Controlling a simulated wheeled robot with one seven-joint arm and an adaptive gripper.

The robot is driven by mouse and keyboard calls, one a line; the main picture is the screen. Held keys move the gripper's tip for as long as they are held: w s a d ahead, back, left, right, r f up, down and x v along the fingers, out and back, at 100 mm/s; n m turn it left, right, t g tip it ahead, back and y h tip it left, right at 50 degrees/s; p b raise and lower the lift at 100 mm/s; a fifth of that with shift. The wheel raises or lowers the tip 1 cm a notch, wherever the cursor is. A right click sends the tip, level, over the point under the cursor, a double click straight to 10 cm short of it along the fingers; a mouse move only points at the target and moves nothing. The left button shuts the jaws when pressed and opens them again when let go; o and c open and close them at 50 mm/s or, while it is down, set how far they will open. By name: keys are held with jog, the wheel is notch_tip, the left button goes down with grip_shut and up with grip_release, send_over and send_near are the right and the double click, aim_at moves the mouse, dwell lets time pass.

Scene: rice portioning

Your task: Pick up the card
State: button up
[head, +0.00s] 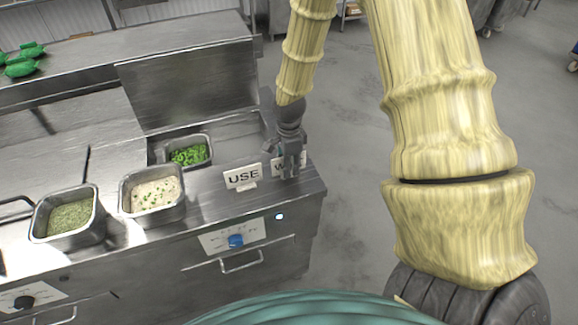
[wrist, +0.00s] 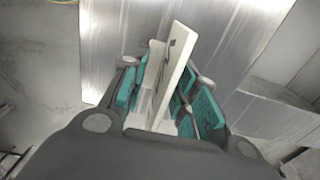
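A white card (head: 303,158) with dark lettering stands near the counter's right front corner in the head view, partly hidden by my gripper (head: 290,172). Only a "W" and a bit of its right edge show. In the wrist view the same card (wrist: 175,72) is seen nearly edge-on between the teal-padded fingers of my gripper (wrist: 165,85). The fingers are drawn in close on both sides of the card and seem to press on it. I cannot tell whether the card's foot is touching the counter.
A second white card reading "USE" (head: 243,177) stands just left of the gripper. Metal pans hold green herbs (head: 70,217), rice (head: 154,193) and chopped greens (head: 189,155). Green items (head: 22,66) lie at the back left. Open floor lies right of the steel counter (head: 190,88).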

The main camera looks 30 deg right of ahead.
jog(key=shift+f, duration=0.25)
jog(key=shift+c, duration=0.3)
grip_shut()
jog(key=shift+r, duration=0.15)
